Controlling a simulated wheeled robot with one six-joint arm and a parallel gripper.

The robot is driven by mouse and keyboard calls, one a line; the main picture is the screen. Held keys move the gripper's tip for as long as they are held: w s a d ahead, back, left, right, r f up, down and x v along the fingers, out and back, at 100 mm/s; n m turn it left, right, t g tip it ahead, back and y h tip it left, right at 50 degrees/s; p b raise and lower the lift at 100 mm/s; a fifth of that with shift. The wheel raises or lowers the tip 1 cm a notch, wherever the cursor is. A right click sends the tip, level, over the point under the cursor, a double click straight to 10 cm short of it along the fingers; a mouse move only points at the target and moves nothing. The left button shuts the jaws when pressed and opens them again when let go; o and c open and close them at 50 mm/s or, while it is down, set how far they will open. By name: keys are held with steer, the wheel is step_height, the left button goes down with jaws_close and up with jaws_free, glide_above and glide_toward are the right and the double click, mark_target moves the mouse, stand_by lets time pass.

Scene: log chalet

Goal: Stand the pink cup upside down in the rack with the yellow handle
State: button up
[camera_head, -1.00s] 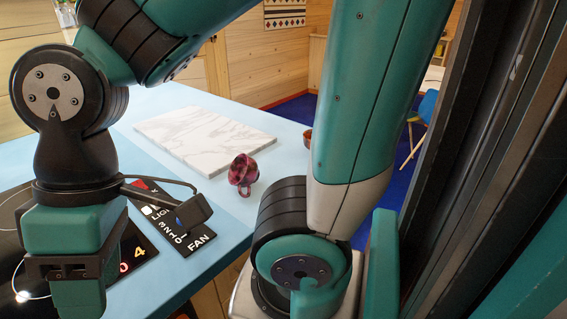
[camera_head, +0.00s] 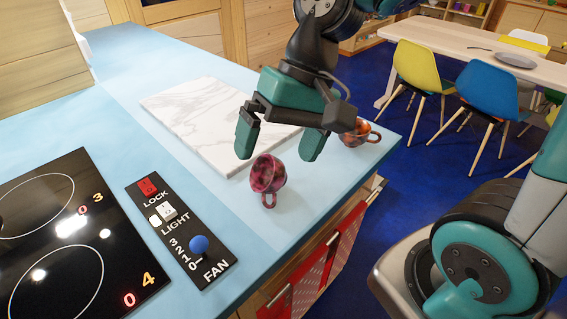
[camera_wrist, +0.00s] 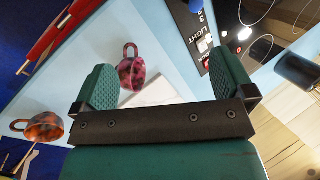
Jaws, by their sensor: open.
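The pink marbled cup (camera_head: 268,174) is on the blue counter near its front edge, with its handle toward the camera. Its exact tilt is hard to tell. It also shows in the wrist view (camera_wrist: 131,72), beyond and between the fingers, closer to the left one. My gripper (camera_head: 279,146) is open and empty, its fingers pointing down just above and behind the cup in the head view. It also shows in the wrist view (camera_wrist: 164,80). I see no rack with a yellow handle in either view.
An orange-brown cup (camera_head: 352,137) stands at the counter's right corner, close beside my gripper. A white marble board (camera_head: 195,112) lies behind. A black cooktop (camera_head: 60,235) and a switch panel (camera_head: 182,232) are at left. A table and chairs (camera_head: 487,90) stand beyond the counter.

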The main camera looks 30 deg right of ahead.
steer(key=w+d+m+y+p, duration=0.1)
steer(key=w+d+m+p, duration=0.2)
steer(key=w+d+m, duration=0.35)
steer(key=m+y+p, duration=0.2)
steer(key=m+p, duration=0.1)
steer(key=m, duration=0.9)
glide_toward(275, 158)
steer(key=p+x, duration=0.1)
steer(key=x, duration=0.6)
steer(key=shift+w+f, duration=0.1)
steer(key=shift+f, duration=0.2)
steer(key=shift+p+x, duration=1)
steer(key=shift+x, duration=2)
steer(key=shift+d, duration=0.15)
steer(key=c, duration=0.8)
